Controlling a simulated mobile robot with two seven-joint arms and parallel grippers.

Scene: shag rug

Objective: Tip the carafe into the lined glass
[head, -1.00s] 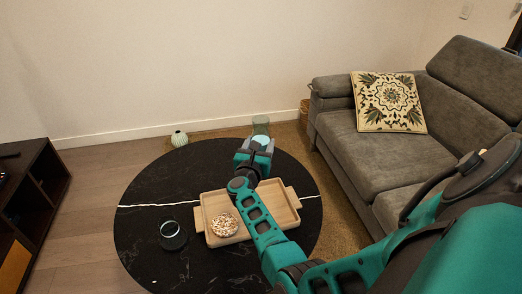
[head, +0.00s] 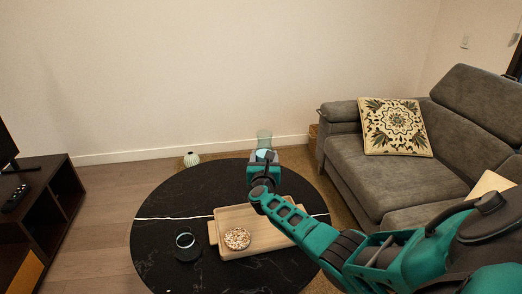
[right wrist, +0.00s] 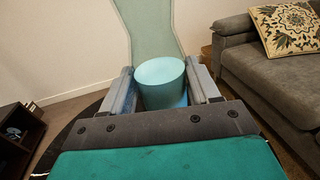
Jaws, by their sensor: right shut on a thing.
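The carafe (head: 264,138) is see-through pale green with a flared neck, and blue-teal shows in its lower part. My right gripper (head: 263,160) is shut on it, above the far side of the round table. In the right wrist view the carafe (right wrist: 160,80) sits between the two fingers of the right gripper (right wrist: 163,92), its flared neck pointing up and away. The lined glass (head: 185,241), dark with a pale line around it, stands on the table's near left, well apart from the carafe. My left gripper is out of view.
A wooden tray (head: 213,232) with a round speckled item (head: 237,238) lies on the round black table (head: 160,228), right of the glass. A pale ribbed vase (head: 191,159) stands behind the table. A grey sofa (head: 375,180) is on the right, a dark cabinet (head: 65,200) left.

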